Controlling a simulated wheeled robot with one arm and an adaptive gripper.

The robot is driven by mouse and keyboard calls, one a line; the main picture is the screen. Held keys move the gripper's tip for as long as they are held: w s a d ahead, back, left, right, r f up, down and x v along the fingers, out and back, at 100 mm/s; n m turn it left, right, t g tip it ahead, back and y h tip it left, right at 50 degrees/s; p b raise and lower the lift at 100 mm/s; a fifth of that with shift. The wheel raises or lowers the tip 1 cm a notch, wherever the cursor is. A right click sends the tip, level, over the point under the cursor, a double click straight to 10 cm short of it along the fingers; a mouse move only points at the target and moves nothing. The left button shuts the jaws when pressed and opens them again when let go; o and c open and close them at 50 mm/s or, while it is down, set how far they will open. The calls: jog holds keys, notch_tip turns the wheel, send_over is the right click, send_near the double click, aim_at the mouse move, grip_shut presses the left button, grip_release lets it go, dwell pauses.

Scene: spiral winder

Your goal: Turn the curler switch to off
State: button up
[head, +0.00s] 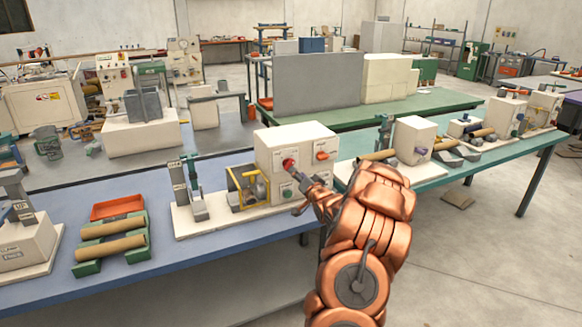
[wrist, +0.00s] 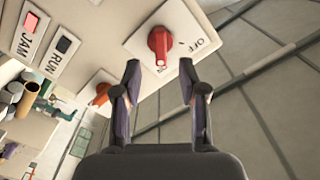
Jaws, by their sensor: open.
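A red rotary switch (wrist: 160,43) on a white plate (wrist: 185,22) shows in the wrist view, just beyond and between my fingertips. The knob's white-marked end points down toward my gripper. A second orange-red knob (wrist: 100,93) is partly hidden behind my left finger. No legible label shows which one is the curler switch. My gripper (wrist: 160,76) is open and empty, apart from the knob. In the head view my gripper (head: 303,190) is at the front of the cream machine box (head: 300,140).
JAM (wrist: 31,22) and RUN (wrist: 64,45) indicators sit left of the switch. A yellow-framed unit (head: 248,187) stands left of the box. Open floor is at the right.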

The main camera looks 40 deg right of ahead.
aim_at(289, 164)
jog(key=p+x, duration=0.2)
jog(key=x, duration=0.4)
jog(key=shift+w+d, duration=0.1)
jog(key=shift+c, duration=0.4)
grip_shut()
